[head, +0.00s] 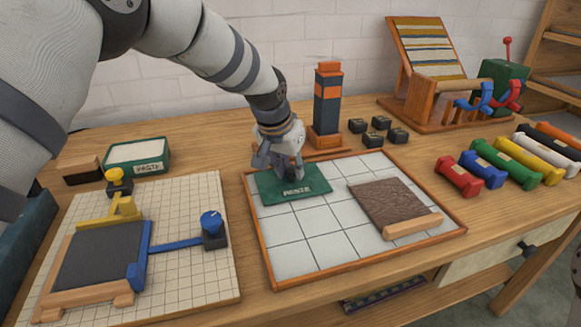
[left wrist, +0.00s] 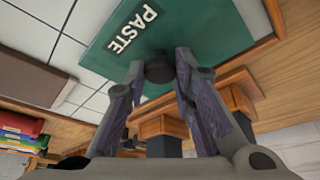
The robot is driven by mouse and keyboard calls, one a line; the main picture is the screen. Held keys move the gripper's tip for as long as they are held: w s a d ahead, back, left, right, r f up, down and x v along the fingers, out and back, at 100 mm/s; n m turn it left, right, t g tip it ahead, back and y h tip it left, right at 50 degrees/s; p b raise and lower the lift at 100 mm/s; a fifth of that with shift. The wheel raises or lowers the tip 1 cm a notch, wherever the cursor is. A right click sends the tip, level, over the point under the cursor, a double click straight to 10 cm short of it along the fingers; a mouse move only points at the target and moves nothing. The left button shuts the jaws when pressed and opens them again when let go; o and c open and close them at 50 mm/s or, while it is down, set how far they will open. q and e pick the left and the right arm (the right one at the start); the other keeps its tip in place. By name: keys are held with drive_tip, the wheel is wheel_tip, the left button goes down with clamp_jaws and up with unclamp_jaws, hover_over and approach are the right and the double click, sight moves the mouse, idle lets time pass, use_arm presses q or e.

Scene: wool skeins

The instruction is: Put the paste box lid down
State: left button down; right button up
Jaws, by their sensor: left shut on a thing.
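The paste box lid (head: 312,181) is a flat green panel with a PASTE label and a dark knob. It is at the back left of the tiled tray (head: 320,250), on or just above the tiles; I cannot tell if it touches. My left gripper (head: 289,172) is shut on the lid's knob from above. In the left wrist view, the gripper fingers (left wrist: 160,85) close around the dark knob on the green lid (left wrist: 200,30). The open paste box (head: 138,158), green with pale paste inside, stands at the back left of the table. My right gripper is not in view.
A brown textured pad with a wooden bar (head: 395,203) lies on the tray's right part. A dark tower with orange bands (head: 327,105) stands just behind the tray. A gridded board with a yellow and blue device (head: 130,240) is at left. Several coloured skeins (head: 500,160) lie at right.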

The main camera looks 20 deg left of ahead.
use_arm(q)
drive_tip(key=shift+f, duration=0.1)
drive_tip(key=c, duration=1.3)
unclamp_jaws()
drive_tip(key=shift+c, duration=0.2)
drive_tip(key=p+v, duration=0.1)
drive_tip(key=v, duration=1.1)
drive_tip(key=shift+p, duration=0.35)
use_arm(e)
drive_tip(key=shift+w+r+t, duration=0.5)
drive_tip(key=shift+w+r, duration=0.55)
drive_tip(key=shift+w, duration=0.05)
